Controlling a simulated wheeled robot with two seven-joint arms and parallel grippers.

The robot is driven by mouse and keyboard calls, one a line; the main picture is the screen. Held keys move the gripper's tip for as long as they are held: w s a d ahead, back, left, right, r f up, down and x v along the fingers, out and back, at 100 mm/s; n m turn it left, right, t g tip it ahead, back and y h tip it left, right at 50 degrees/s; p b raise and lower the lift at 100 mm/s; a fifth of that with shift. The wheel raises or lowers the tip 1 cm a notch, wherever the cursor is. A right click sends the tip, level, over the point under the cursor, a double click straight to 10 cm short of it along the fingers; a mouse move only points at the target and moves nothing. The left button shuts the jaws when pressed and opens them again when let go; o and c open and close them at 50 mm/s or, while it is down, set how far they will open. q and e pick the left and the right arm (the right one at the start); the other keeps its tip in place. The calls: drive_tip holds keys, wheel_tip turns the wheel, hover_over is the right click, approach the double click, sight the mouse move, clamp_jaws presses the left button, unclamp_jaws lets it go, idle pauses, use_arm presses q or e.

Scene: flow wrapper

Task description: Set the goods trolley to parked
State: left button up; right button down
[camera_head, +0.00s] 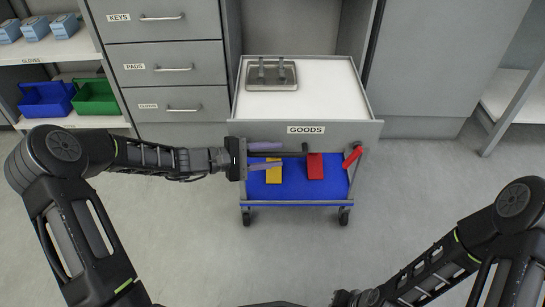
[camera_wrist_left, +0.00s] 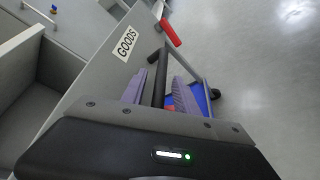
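The goods trolley (camera_head: 240,105) has a white top, a grey front panel with a GOODS label (camera_head: 306,130), a blue lower deck (camera_head: 300,190) and wheels. A black handle bar (camera_head: 292,154) sits below the label and also shows in the left wrist view (camera_wrist_left: 159,75). My left gripper (camera_head: 266,156) is open, with its purple fingers on either side of the bar and visible gaps between. A red lever-like part (camera_head: 352,157) is at the trolley's right corner and in the left wrist view (camera_wrist_left: 170,32). My right gripper (camera_head: 345,298) is only partly seen at the bottom edge.
A metal tray (camera_head: 271,86) with dark upright parts stands on the trolley top. A yellow block (camera_head: 273,172) and a red block (camera_head: 315,167) are on the blue deck. Labelled drawers (camera_head: 168,66) stand left, a grey cabinet (camera_head: 430,60) right. The floor in front is clear.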

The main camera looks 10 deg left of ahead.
use_arm(q)
drive_tip(key=shift+c, duration=0.6)
clamp_jaws()
idle(0.9)
